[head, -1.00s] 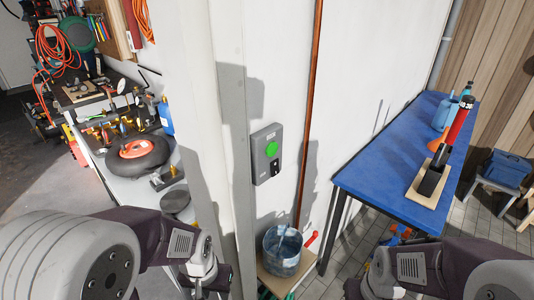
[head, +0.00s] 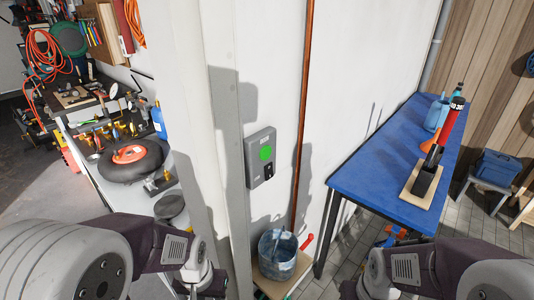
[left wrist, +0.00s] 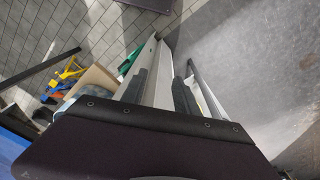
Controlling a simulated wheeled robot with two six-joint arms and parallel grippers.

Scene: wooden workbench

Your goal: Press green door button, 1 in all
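The green door button (head: 266,153) sits on a grey wall box (head: 259,172) fixed to the white wall, near the middle of the head view. A small dark part is below the button on the same box. My left arm is low and left of the box, apart from it. In the left wrist view my left gripper (left wrist: 160,88) has two dark fingers spread apart with nothing seen between them. The button is not seen in that view. My right gripper (head: 352,289) is at the bottom edge of the head view, below and right of the box, with its fingertips hidden.
A blue table (head: 375,178) stands at the right. A metal bucket (head: 277,262) stands on a small wooden surface below the box. A copper pipe (head: 304,100) runs down the wall. A cluttered workbench (head: 133,195) is at the left, beyond the wall corner.

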